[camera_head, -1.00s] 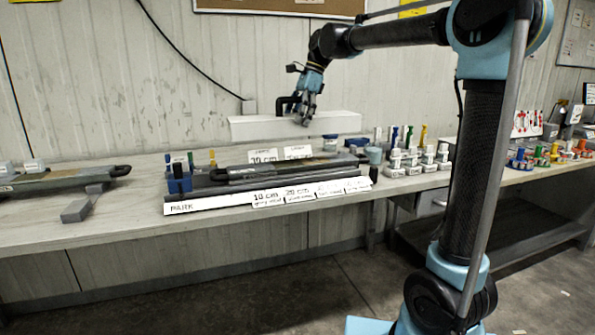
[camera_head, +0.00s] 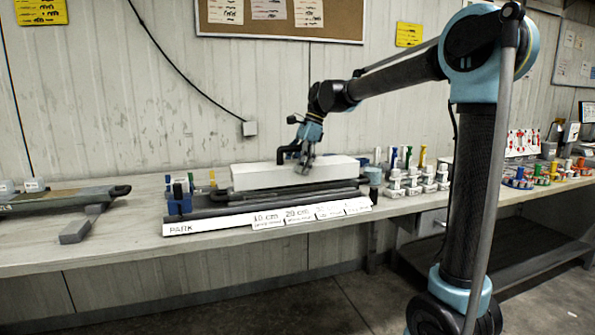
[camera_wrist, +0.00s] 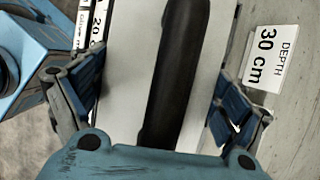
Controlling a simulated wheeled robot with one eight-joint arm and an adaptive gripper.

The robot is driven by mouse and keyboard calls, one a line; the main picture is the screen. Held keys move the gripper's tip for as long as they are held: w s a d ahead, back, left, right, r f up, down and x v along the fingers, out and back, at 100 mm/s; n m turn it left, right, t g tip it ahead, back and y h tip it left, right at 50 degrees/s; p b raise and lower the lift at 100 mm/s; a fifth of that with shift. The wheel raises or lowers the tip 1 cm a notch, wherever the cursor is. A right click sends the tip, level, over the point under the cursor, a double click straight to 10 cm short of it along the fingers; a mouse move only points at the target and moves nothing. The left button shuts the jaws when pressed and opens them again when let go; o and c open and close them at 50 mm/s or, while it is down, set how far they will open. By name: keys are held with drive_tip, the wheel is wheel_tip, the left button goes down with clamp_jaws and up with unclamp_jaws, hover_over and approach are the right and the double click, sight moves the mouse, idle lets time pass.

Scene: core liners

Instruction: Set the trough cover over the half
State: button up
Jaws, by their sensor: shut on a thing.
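The trough cover (camera_head: 260,179) is a long white box-like lid. It lies level along the dark park rack (camera_head: 222,201) on the bench, over the place of the core half. I cannot tell whether it rests there or hangs just above. The half is mostly hidden beneath it. My gripper (camera_head: 306,166) is on the cover from above, beside a black bent part (camera_head: 283,154). In the wrist view my gripper (camera_wrist: 158,100) has a blue-padded finger on each side of the pale cover (camera_wrist: 122,95), with a dark bar (camera_wrist: 175,75) along the middle.
A PARK strip with depth cards (camera_head: 300,214) runs along the rack's front. A blue holder (camera_head: 179,198) stands at its left end. Several coloured tools on white blocks (camera_head: 415,180) stand to the right. Another dark tray (camera_head: 65,202) lies at the left.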

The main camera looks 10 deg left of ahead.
drive_tip(key=shift+f, duration=0.55)
drive_tip(key=shift+f, duration=0.6)
drive_tip(key=o, duration=1)
drive_tip(key=shift+c, duration=0.2)
drive_tip(key=shift+r, duration=0.5)
drive_tip(key=v, duration=1.2)
drive_tip(key=shift+r, duration=0.15)
